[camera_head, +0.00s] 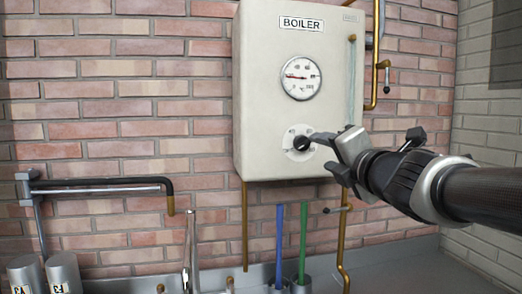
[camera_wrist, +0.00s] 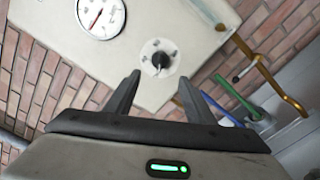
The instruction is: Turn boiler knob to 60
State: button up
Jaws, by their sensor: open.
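The cream boiler (camera_head: 265,110) hangs on the brick wall, labelled BOILER. Its black knob (camera_head: 301,143) sits low on the front, on a pale round dial plate; the knob's setting is too small to read. A round gauge (camera_head: 301,78) with a red needle is above it. My gripper (camera_head: 322,154) reaches in from the right, close to the knob in the head view. In the wrist view, the knob (camera_wrist: 160,60) shows beyond the two fingertips, roughly between them in the picture. My gripper (camera_wrist: 155,84) is open with nothing between its fingers.
Copper pipes with valve handles (camera_head: 384,75) run along the boiler's right side, and another pipe (camera_head: 345,230) goes down below it. A blue handle (camera_head: 279,245) and a green handle (camera_head: 303,240) stand below the boiler. A black-and-metal spout (camera_head: 120,186) is at left.

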aim_at(304, 145)
jog(key=w, duration=0.3)
jog(key=w+a, duration=0.1)
jog(key=w, duration=0.2)
jog(key=w+a, duration=0.1)
jog(key=w, duration=0.3)
jog(key=shift+w, duration=0.1)
jog(key=c, duration=1)
